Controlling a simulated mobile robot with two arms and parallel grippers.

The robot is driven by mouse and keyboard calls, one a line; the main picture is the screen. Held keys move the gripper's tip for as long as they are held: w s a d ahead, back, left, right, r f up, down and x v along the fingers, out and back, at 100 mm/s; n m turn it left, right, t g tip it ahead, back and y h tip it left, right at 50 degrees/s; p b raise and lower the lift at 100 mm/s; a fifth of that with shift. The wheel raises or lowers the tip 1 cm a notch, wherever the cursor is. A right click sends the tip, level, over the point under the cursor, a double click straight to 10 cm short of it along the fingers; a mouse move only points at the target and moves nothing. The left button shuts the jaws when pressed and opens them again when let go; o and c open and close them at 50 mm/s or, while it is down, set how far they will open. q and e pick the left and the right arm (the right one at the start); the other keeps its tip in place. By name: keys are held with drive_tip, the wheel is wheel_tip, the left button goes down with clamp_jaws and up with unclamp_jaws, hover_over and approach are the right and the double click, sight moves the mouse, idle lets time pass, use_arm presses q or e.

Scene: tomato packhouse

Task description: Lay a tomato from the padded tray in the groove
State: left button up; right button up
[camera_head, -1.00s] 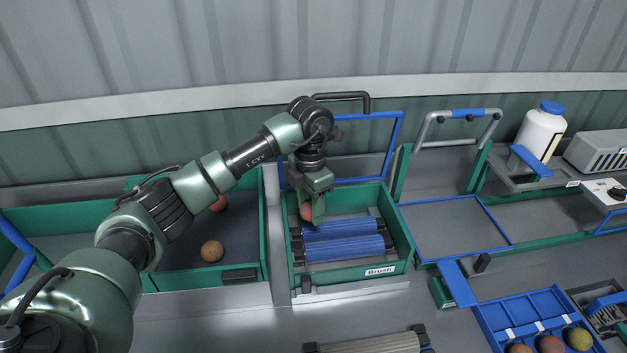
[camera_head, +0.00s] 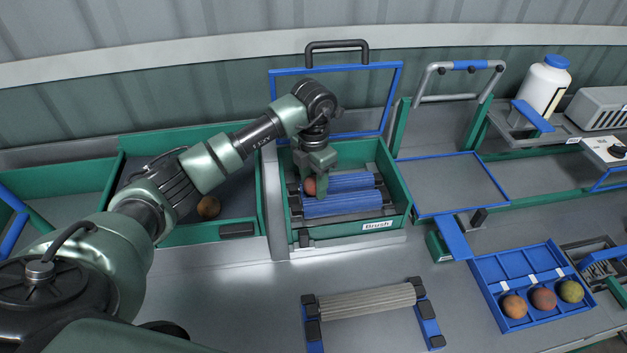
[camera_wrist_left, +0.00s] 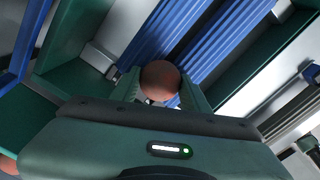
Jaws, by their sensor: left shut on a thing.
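My left gripper (camera_head: 314,190) is shut on a reddish tomato (camera_head: 309,186) at the left end of the blue rollers in the green Brush box. The wrist view shows the tomato (camera_wrist_left: 160,80) between the two fingers, by the roller ends. Two ribbed blue rollers (camera_head: 348,203) lie side by side with a groove between them. I cannot tell whether the tomato touches them. The dark padded tray (camera_head: 238,207) is left of the box, with an orange-brown tomato (camera_head: 208,207) in it. My arm hides part of this tray. My right gripper is not in view.
The box's blue-framed lid (camera_head: 385,68) stands open behind my wrist. A blue tray (camera_head: 490,268) at lower right holds three tomatoes in compartments. A grey ribbed roller on a stand (camera_head: 366,302) is in front. A white bottle (camera_head: 543,90) stands at back right.

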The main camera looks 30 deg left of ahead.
use_arm(q)
drive_tip(key=shift+f, duration=0.15)
idle(0.5)
drive_tip(key=o, duration=1)
drive_tip(key=shift+c, duration=0.4)
drive_tip(key=shift+c, duration=1.2)
drive_tip(key=shift+r+p, duration=2.05)
drive_tip(key=shift+r, duration=1.5)
